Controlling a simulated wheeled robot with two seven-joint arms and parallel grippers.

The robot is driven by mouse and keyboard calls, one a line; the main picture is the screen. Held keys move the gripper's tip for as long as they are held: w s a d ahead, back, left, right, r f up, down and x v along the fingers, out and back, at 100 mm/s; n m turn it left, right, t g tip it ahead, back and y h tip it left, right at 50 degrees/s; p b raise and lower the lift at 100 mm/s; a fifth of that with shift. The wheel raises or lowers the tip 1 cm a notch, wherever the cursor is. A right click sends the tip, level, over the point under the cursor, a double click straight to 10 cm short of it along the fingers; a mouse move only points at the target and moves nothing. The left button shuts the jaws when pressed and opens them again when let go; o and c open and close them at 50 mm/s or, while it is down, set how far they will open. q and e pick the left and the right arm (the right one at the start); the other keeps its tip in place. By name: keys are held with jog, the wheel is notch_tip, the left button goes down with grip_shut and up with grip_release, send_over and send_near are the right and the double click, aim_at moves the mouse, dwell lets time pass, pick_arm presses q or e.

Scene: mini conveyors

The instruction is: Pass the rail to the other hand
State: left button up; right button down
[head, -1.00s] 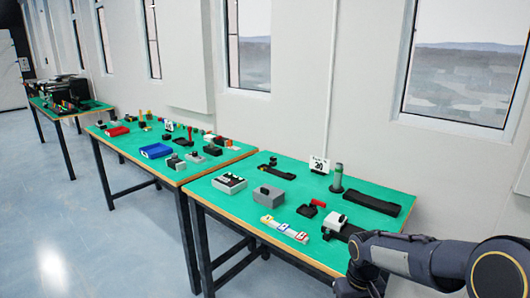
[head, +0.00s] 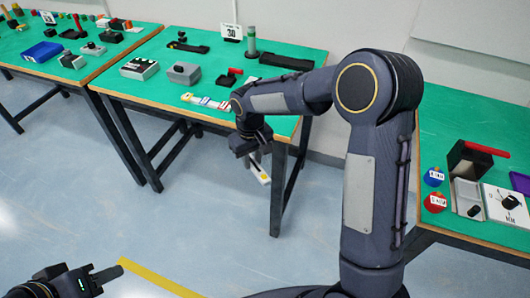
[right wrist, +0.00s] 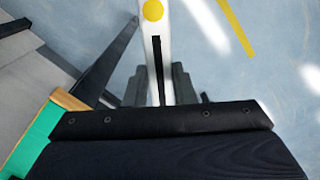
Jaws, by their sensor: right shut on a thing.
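The rail (head: 260,172) is a slim white bar with a yellow mark. It hangs tilted from my right gripper (head: 252,150), which is shut on it in front of the green table. In the right wrist view the rail (right wrist: 154,45) stands between the dark fingers, with a yellow dot near the picture's top. The part deep in the jaws is hidden. My left gripper (head: 108,276) is low at the bottom left, over the floor and well apart from the rail. Its fingers point right, and their gap is unclear.
The green table (head: 215,62) behind holds a white strip with coloured marks (head: 205,102), a grey box (head: 184,73) and a black tray (head: 287,62). Another green table (head: 460,120) stands at the right. Open floor with a yellow line (head: 155,280) lies in front.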

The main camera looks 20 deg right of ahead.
jog(key=w+a+r+n, duration=0.1)
jog(key=a+r+n, duration=0.15)
jog(key=a, duration=0.35)
jog(key=w+a+r+n, duration=0.1)
jog(key=w+a+n, duration=0.15)
jog(key=a, duration=0.35)
pick_arm(q)
jog(key=shift+o, duration=0.6)
jog(key=w+d+r+n+g+h, duration=0.2)
jog(key=w+d+n+g+h, duration=0.1)
jog(key=w+n, duration=0.45)
jog(key=w+d+r+n+g+h, duration=0.2)
jog(key=w+d+r+n+h, duration=0.1)
jog(key=w+n, duration=0.45)
jog(key=w+d+f+n+g+h, duration=0.1)
jog(key=w+d+f+n+h, duration=0.25)
jog(key=w+n, duration=0.55)
jog(key=w+d+f+n+g+h, duration=0.1)
jog(key=w+d+f+n+h, duration=0.15)
jog(key=w+n+h, duration=0.45)
jog(key=d+n+y, duration=0.2)
jog(key=d, duration=0.9)
jog(key=shift+s+d+f, duration=0.15)
jog(key=shift+d+f, duration=0.05)
jog(key=shift+d, duration=0.05)
pick_arm(e)
jog(key=d+r, duration=0.4)
jog(key=r, duration=0.6)
jog(key=shift+s+d, duration=0.35)
jog(key=shift+s, duration=0.05)
